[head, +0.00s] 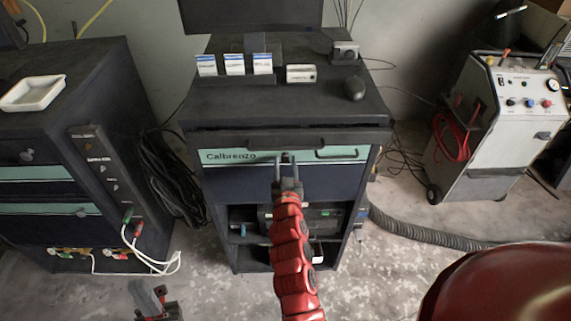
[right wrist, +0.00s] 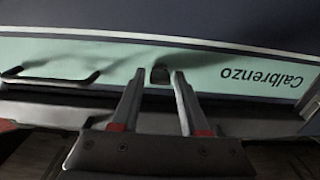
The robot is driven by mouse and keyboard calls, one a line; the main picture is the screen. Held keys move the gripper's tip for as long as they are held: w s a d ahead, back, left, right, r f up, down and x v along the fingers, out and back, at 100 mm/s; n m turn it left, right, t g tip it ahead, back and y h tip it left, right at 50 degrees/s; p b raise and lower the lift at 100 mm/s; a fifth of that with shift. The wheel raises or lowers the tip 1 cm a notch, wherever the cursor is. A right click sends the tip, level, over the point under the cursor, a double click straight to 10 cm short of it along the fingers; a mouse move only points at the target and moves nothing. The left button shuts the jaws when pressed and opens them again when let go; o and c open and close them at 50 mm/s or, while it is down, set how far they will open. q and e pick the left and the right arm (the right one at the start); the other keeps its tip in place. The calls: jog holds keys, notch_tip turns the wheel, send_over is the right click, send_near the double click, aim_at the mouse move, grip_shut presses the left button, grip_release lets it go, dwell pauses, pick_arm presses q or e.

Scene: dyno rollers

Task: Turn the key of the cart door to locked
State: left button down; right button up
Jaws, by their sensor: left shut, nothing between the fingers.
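The dark cart (head: 235,185) stands in the middle of the head view, with a mint band (head: 230,157) lettered "Calbrenzo" on its front. My right gripper (head: 285,160) reaches this band, its arm coming up from below. In the right wrist view, where the lettering is upside down, my right gripper (right wrist: 159,76) is open. Its fingers stand on either side of a small dark key (right wrist: 160,75), with gaps visible. The key's exact turn is too small to tell. My left gripper (head: 150,296) is shut and empty, low at the left over the floor.
A handle (head: 337,154) sits on the band right of the key. A drawer ledge (head: 290,139) juts out above. A dark cabinet (head: 100,125) with white cables stands left, a wheeled machine (head: 500,120) right. A hose (head: 430,236) lies on the floor.

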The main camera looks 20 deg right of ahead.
grip_shut()
jog(key=shift+f, duration=0.1)
jog(key=n+b, duration=0.4)
jog(key=n, duration=1.4)
dwell(0.4)
dwell(0.5)
